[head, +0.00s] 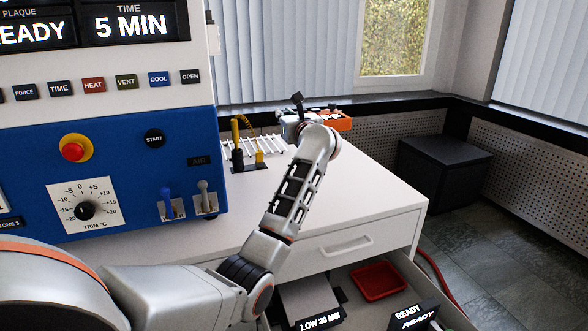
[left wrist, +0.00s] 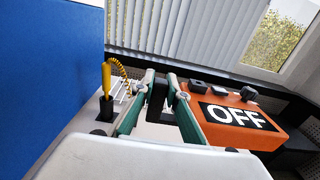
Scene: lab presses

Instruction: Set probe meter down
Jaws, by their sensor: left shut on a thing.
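The probe meter (head: 338,121) is an orange box at the back of the white bench, partly hidden behind my left arm. In the left wrist view its display (left wrist: 238,117) reads OFF, with dark knobs on top. My left gripper (left wrist: 157,95) is shut, with a black piece between its fingertips, at the meter's left side; the join to the orange body is hidden. I cannot tell whether the meter touches the bench. A yellow probe (head: 236,135) with a coiled cord stands in a black holder to the left; it also shows in the left wrist view (left wrist: 106,80). My right gripper is not in view.
A blue press (head: 110,190) with switches stands on the left. A white wire rack (head: 268,146) is behind the probe holder. The bench top right of my arm (head: 370,185) is clear. An open drawer below holds a red tray (head: 380,281). A black box (head: 445,170) stands on the floor.

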